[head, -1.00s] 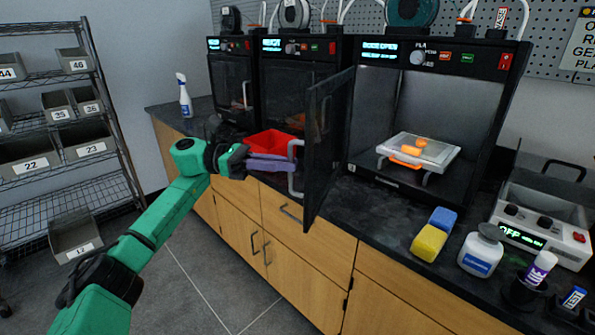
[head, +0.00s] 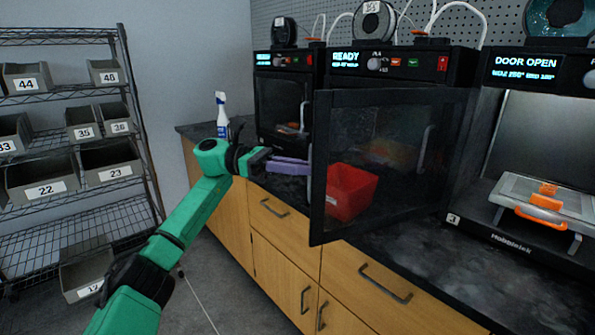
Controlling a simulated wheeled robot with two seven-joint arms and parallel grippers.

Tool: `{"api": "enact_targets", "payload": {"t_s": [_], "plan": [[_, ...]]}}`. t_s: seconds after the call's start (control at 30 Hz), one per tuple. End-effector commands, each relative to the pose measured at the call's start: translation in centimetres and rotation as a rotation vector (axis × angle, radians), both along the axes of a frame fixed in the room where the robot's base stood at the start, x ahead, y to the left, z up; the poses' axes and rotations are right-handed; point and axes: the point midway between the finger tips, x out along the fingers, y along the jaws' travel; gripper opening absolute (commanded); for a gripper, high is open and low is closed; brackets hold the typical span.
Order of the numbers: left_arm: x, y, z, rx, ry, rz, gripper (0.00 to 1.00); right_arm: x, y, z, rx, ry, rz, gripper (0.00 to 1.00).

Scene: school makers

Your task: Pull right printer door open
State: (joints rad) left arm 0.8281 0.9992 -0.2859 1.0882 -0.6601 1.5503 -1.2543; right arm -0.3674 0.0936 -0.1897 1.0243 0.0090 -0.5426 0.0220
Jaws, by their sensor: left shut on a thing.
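The right printer (head: 525,150) stands at the right edge and is partly cut off. Its display reads DOOR OPEN. Its dark see-through door (head: 400,105) is swung wide out to the left, across the front of the middle printer (head: 395,62). My left gripper (head: 306,168) has purple fingers at the door's free edge. It is shut on the door handle, which is mostly hidden by the fingers and the edge. Inside the right printer is a print bed (head: 545,200) with an orange piece on it. My right gripper is out of view.
A red bin (head: 350,192) shows through the door on the dark counter (head: 420,250). A wire shelf (head: 70,237) with numbered grey bins fills the left side. The counter front below the right printer is clear.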

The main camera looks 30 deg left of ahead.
Motion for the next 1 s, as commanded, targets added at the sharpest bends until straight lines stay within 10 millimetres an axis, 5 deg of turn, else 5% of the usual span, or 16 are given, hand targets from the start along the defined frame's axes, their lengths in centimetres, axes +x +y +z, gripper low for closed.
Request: {"api": "enact_targets", "payload": {"t_s": [0.5,0.53,0.6,1.0], "plan": [[0.29,-0.31,-0.08,-0.001,0.002,0.001,0.0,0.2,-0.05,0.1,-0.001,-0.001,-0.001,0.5],[0.29,-0.31,-0.07,-0.001,0.002,0.002,0.25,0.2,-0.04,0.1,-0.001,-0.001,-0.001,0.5],[0.27,-0.3,-0.07,-0.001,0.002,0.001,0.43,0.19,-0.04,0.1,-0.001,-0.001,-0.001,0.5],[0.15,-0.19,-0.11,0.001,0.001,0.0,0.43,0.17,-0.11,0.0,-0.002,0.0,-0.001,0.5]]}}
